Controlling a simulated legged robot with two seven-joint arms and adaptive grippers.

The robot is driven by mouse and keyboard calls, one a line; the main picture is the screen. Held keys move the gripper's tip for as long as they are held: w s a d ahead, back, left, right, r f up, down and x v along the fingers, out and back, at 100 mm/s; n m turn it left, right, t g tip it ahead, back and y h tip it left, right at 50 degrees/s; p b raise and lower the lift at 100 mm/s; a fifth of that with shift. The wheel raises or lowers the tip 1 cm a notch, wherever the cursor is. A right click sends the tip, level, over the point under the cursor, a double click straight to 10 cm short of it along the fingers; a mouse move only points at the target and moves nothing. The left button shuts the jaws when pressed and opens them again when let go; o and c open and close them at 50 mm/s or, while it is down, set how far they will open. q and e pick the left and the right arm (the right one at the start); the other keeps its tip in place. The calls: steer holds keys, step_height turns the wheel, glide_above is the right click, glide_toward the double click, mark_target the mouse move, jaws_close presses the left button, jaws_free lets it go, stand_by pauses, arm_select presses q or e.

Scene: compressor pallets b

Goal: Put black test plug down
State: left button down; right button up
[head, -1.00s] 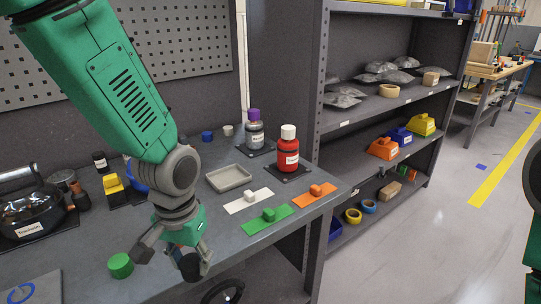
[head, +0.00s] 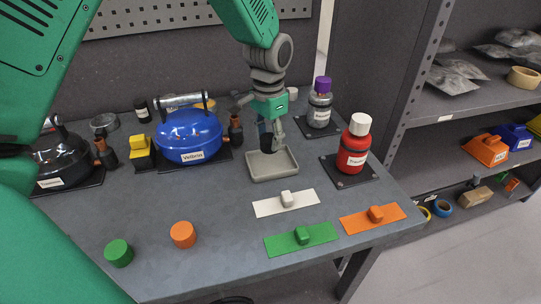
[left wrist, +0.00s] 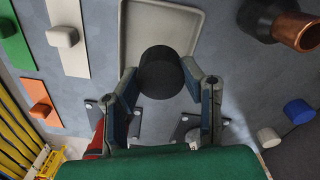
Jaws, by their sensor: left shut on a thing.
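The black test plug (left wrist: 162,72) is a short dark cylinder, held between the two fingers of my left gripper (left wrist: 165,88) in the left wrist view. In the head view my left gripper (head: 268,130) points down over the grey tray (head: 287,168), at its back left part. The plug (head: 266,142) is mostly hidden by the fingers there. The tray also shows behind the plug in the left wrist view (left wrist: 124,40). I cannot tell whether the plug touches the tray floor. My right gripper is not in view.
A blue compressor (head: 190,142) stands left of the tray. A grey bottle (head: 319,108) and a red bottle (head: 353,150) stand to its right. White (head: 270,207), green (head: 318,237) and orange (head: 357,222) plates lie in front. Green (head: 119,253) and orange (head: 183,235) plugs stand front left.

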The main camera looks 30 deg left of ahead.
mark_target(272, 165)
arm_select(q)
steer(key=shift+f, duration=0.7)
steer(key=shift+d+f, duration=0.35)
steer(key=shift+f, duration=0.6)
steer(key=shift+d+f, duration=0.3)
steer(key=shift+f, duration=0.6)
steer(key=shift+a+f, duration=0.1)
steer(key=shift+a, duration=0.25)
steer(key=c, duration=1)
jaws_free()
steer(key=shift+a, duration=0.15)
steer(key=shift+d, duration=0.35)
step_height(272, 165, up, 12)
steer(key=shift+a+r+p, duration=0.1)
steer(key=shift+p, duration=0.2)
steer(key=shift+a, duration=0.1)
